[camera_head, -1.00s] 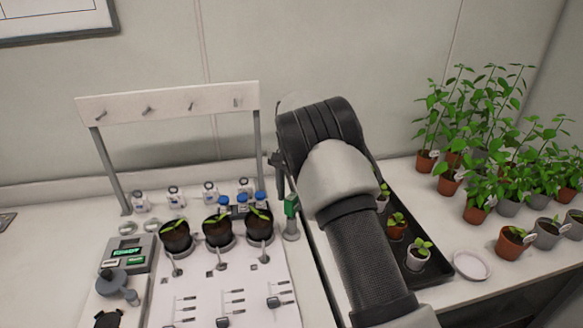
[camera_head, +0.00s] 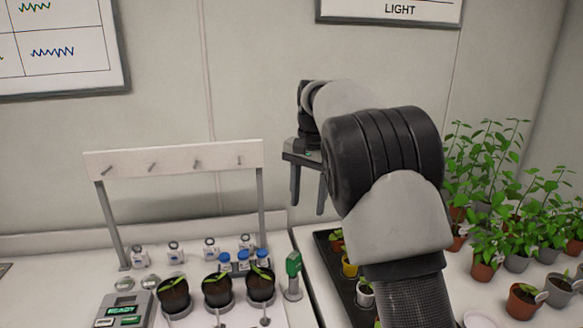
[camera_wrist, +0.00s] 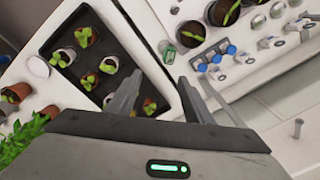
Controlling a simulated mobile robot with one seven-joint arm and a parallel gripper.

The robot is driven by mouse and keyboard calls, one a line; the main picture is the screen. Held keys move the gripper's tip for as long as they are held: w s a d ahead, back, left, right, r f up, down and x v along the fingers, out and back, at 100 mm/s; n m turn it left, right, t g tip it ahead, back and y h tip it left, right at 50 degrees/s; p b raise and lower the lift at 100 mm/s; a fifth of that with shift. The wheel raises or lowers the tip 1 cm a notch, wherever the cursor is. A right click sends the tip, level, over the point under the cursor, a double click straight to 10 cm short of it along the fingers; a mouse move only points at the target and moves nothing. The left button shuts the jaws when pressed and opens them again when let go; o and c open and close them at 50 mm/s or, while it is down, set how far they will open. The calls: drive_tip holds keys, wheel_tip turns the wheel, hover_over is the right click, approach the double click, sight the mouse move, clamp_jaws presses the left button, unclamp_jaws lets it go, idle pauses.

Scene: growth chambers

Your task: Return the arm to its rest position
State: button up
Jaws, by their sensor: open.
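My gripper (camera_head: 308,208) is in the middle of the head view, raised in front of the wall to the right of the white rack. Its two dark fingers point down, apart, with nothing between them. In the wrist view my gripper (camera_wrist: 160,79) also shows its fingers spread and empty. They hang above the area between the dark plant tray (camera_wrist: 150,75) and the green-topped item (camera_wrist: 168,54). My arm bends up and over at the right, hiding part of the tray.
The white rack (camera_head: 175,158) with pegs stands on the left bench. Dark pots (camera_head: 217,289), blue-capped bottles (camera_head: 243,260) and a READY device (camera_head: 122,312) stand near it. The dark tray (camera_head: 322,262) holds seedlings. Several potted plants (camera_head: 520,232) crowd the right.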

drive_tip(key=s+d+r+n+t, duration=0.1)
drive_tip(key=s+d+r, duration=0.35)
drive_tip(key=s, duration=0.45)
drive_tip(key=s+d+r+n+t, duration=0.25)
drive_tip(key=s+r, duration=0.25)
drive_tip(key=s, duration=0.4)
drive_tip(key=s+d+f+n, duration=0.1)
drive_tip(key=s+f, duration=0.2)
drive_tip(key=s, duration=0.5)
drive_tip(key=s+d+f+n+t, duration=0.1)
drive_tip(key=s+f, duration=0.2)
drive_tip(key=s, duration=0.5)
drive_tip(key=shift+s+d+f+n+p, duration=0.2)
drive_tip(key=shift+s+d+n+p, duration=0.15)
drive_tip(key=shift+t, duration=0.25)
